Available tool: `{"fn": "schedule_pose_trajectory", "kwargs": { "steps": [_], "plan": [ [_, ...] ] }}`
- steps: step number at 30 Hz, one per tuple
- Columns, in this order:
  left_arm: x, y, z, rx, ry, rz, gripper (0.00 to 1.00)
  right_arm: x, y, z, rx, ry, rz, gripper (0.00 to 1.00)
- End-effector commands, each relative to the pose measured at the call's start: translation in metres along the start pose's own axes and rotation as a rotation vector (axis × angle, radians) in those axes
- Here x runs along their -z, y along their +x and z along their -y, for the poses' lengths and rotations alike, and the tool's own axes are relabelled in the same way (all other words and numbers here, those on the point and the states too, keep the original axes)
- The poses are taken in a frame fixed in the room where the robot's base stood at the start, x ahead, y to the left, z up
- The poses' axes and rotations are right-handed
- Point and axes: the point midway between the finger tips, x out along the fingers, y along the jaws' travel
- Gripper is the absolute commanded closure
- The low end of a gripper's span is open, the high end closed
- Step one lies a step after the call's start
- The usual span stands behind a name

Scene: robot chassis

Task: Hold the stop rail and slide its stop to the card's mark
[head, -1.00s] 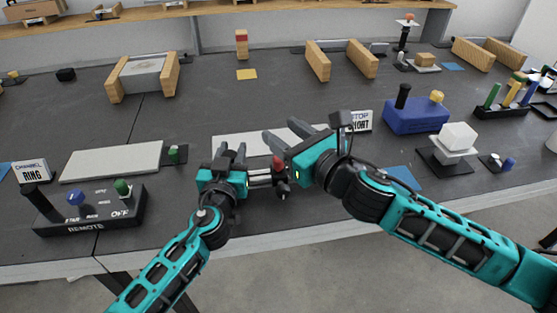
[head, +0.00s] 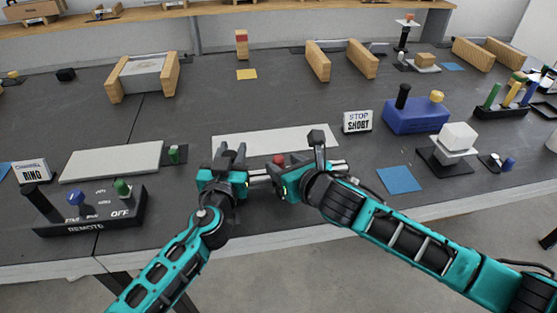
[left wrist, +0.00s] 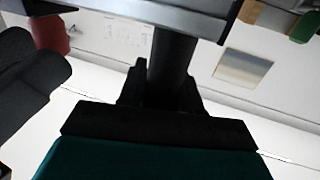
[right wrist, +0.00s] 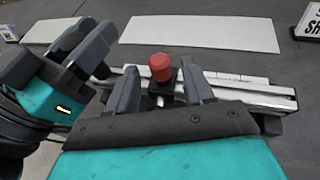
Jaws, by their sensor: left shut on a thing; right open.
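The stop rail is a pale metal double bar (right wrist: 240,88) in the right wrist view; a bit of it also shows in the head view (head: 339,168). My left gripper (head: 230,155) is shut on the rail near its left end. The stop, with a red knob (right wrist: 160,67), sits on the rail; the knob also shows in the head view (head: 279,160). My right gripper (right wrist: 160,90) is open, with one finger on each side of the stop. The card (head: 357,122) reads "STOP SHORT" and stands behind the rail's right end.
A white board (head: 275,141) lies behind the rail. A blue box with knobs (head: 415,115) is behind right, a blue square (head: 399,179) at right. A remote box (head: 90,210) and another white board (head: 112,161) are at left.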

Motion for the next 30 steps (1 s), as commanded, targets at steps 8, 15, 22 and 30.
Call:
{"fn": "schedule_pose_trajectory", "kwargs": {
  "steps": [8,15,22,30],
  "plan": [
    [-0.001,0.0,0.0,0.0,0.0,0.001,1.0,-0.001,0.03,0.0,0.0,0.002,0.001,0.48],
    [-0.001,0.0,0.0,0.0,0.0,0.001,1.0,-0.001,0.035,0.0,-0.001,0.001,0.001,0.48],
    [0.0,0.0,0.0,0.0,0.0,0.001,1.0,-0.001,0.035,0.0,-0.001,0.001,0.001,0.54],
    [0.0,0.0,0.0,0.0,0.0,0.001,1.0,0.0,0.035,0.0,-0.001,0.001,0.001,0.8]
  ]
}}
